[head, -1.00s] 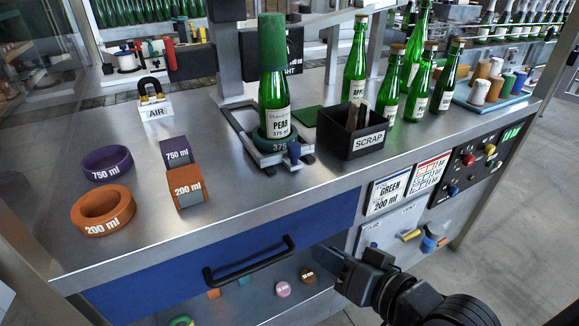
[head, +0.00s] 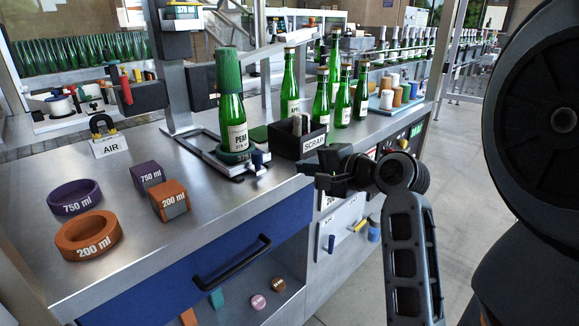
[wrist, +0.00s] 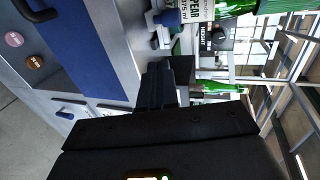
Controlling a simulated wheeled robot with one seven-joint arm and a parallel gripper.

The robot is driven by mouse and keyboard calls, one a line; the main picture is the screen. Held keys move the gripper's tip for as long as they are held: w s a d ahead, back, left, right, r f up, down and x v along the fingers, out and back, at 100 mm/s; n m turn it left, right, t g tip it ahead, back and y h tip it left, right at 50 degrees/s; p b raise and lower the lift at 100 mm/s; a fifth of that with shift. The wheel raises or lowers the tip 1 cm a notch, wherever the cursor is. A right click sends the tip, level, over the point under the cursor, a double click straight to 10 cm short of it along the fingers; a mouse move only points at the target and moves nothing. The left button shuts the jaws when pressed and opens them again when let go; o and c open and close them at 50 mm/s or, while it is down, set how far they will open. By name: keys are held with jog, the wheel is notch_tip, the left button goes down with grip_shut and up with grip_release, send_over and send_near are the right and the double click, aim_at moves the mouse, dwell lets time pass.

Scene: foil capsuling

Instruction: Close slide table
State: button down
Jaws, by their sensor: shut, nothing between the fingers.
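The slide table (head: 243,172) is a metal carriage on rails on the bench, out at the front end, with a blue knob (head: 257,157). A green PEAR bottle (head: 233,125) under a dark green capsule (head: 228,68) stands upright in its green 375 ring. The knob (wrist: 168,17) and bottle label (wrist: 198,10) also show at the top of the wrist view. My gripper (head: 308,175) is shut and empty at the bench's front edge, right of the slide table and apart from the knob. My fingers (wrist: 162,72) point toward the bench in the wrist view.
The black SCRAP bin (head: 297,138) stands just behind my gripper, with several green bottles (head: 342,95) beyond. A blue drawer (head: 170,275) with a black handle (head: 232,262) is below left. Orange (head: 88,237) and purple rings and two blocks lie left.

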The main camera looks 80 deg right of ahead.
aim_at(270, 172)
jog(key=x, duration=1.1)
jog(key=shift+w+d+r+p, duration=0.15)
jog(key=shift+w+r+p, duration=0.15)
jog(key=shift+w+p, duration=0.1)
jog(key=shift+w+d, duration=0.25)
jog(key=shift+w, duration=0.25)
jog(key=shift+w+d+p, duration=0.4)
jog(key=shift+w+d, duration=0.15)
jog(key=shift+w, duration=0.3)
jog(key=shift+w+d+p, duration=0.35)
jog(key=shift+w+d, duration=0.2)
jog(key=shift+w, duration=0.35)
